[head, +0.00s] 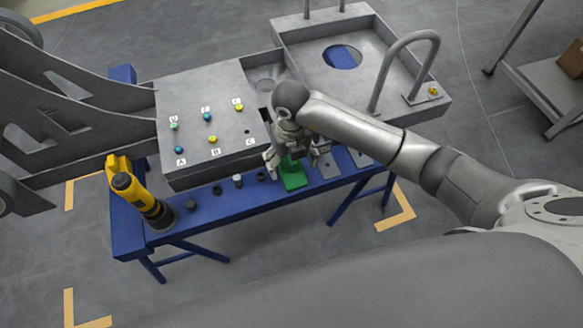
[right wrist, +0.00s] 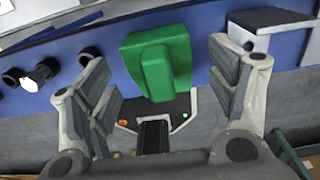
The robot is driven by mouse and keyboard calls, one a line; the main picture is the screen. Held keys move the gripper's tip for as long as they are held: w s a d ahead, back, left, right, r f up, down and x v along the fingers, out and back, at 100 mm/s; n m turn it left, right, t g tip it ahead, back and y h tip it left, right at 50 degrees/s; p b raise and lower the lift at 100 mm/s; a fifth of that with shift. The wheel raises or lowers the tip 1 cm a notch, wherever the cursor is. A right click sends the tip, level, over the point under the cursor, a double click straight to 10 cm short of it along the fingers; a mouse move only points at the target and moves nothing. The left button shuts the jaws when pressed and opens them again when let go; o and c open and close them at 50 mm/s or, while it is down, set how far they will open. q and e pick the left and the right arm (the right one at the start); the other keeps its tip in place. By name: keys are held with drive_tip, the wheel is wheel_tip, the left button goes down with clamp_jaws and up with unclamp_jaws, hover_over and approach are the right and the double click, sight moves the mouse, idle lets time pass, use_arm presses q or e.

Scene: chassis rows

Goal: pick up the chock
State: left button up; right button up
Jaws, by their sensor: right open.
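The chock is a green block (head: 294,180) on the front ledge of the blue bench, to the right of a row of small dark parts. Its upper part is partly hidden by my right gripper in the head view. My right gripper (head: 292,164) is open over the chock, its fingers pointing down. In the right wrist view the chock (right wrist: 158,62) appears between the two spread finger pads, with a gap on each side. I cannot tell how far down the fingers reach beside it. My left gripper is not in view.
A blue bench (head: 220,201) carries a grey chassis (head: 185,100) with coloured knobs, just behind the chock. A yellow and black tool (head: 133,190) stands at the ledge's left end. Grey blocks (head: 328,166) sit close right of the chock. Open floor lies in front.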

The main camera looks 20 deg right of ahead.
wheel_tip(320, 180, down, 2)
drive_tip(key=shift+f, duration=0.1)
drive_tip(key=c, duration=1.2)
drive_tip(key=shift+r, duration=0.25)
